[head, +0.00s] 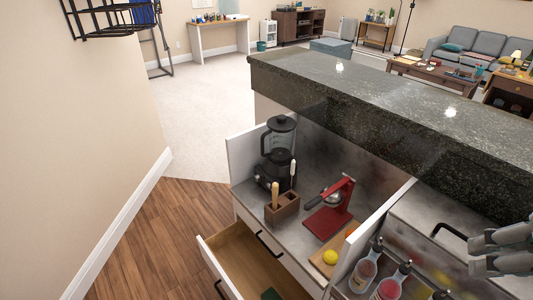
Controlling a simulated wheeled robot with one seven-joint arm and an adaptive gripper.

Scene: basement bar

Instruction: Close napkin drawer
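A drawer with a light wood inside (245,259) stands pulled out from the cabinet at the lower centre of the head view. Its pale front carries a black handle (220,289). A dark green item (270,294), perhaps napkins, lies inside, cut off by the bottom edge. My gripper (474,254) is at the right edge, partly out of frame. Its grey fingers point left with a gap between them, and nothing shows in it. It is well to the right of the drawer, apart from it.
The work surface above holds a black blender (279,150), a wooden utensil holder (282,208), a red juicer (332,207), a board with lemon (330,257), and bottles (366,268). A raised dark stone counter (390,110) stands behind. Wood floor (150,245) at left is clear.

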